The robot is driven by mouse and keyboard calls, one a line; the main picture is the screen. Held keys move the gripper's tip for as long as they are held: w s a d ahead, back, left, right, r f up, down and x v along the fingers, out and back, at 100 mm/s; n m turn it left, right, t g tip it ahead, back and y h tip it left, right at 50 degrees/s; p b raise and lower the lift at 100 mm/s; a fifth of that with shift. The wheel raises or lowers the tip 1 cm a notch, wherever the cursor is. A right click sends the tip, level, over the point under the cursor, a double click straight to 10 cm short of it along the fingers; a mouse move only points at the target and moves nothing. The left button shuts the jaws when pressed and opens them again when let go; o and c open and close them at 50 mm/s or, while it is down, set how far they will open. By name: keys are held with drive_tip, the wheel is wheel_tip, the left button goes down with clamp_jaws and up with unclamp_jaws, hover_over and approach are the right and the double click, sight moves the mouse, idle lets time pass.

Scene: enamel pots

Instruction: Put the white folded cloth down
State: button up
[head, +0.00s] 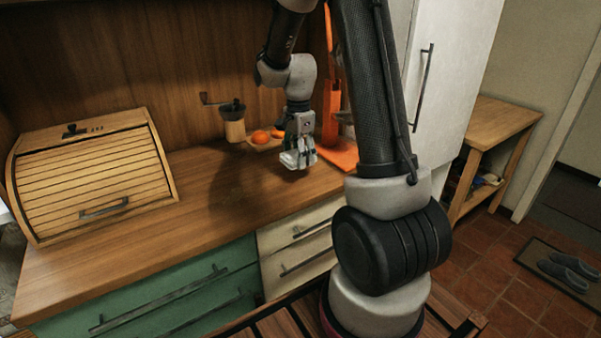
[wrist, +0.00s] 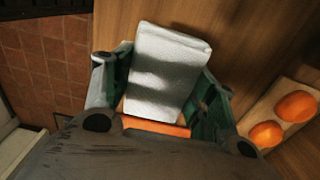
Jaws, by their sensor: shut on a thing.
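The white folded cloth (wrist: 167,75) is between the two green-padded fingers of my gripper (wrist: 160,88) in the wrist view. My gripper (head: 299,158) is shut on it. In the head view the cloth (head: 291,160) shows as a small pale patch at the fingertips, partly hidden by them. The gripper hangs over the wooden counter (head: 215,200), near its right part. Whether the cloth touches the counter is hard to tell.
Oranges (head: 261,137) lie on a small board behind my gripper. A coffee grinder (head: 233,122) stands left of them, and a roll-top bread box (head: 92,175) stands at the left. An orange stand (head: 338,152) is close on the right. The counter's middle is clear.

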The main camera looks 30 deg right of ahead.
sight(299, 178)
drive_tip(key=shift+f, duration=2.8)
drive_tip(key=o, duration=1.2)
drive_tip(key=shift+f, duration=0.15)
drive_tip(key=shift+o, duration=0.2)
wheel_tip(299, 178, up, 12)
drive_tip(key=shift+r, duration=0.1)
drive_tip(key=s+a+r+n+t, duration=0.2)
drive_tip(key=s+r+n, duration=0.3)
drive_tip(key=s+n, duration=0.3)
drive_tip(key=s+a+r+n+t, duration=0.2)
drive_tip(key=s+r+n, duration=0.4)
drive_tip(key=s, duration=0.9)
drive_tip(key=a+n, duration=0.1)
drive_tip(key=n, duration=0.2)
drive_tip(key=shift+s+a+r+n, duration=0.15)
drive_tip(key=shift+s+r+n, duration=0.15)
drive_tip(key=shift+s, duration=0.1)
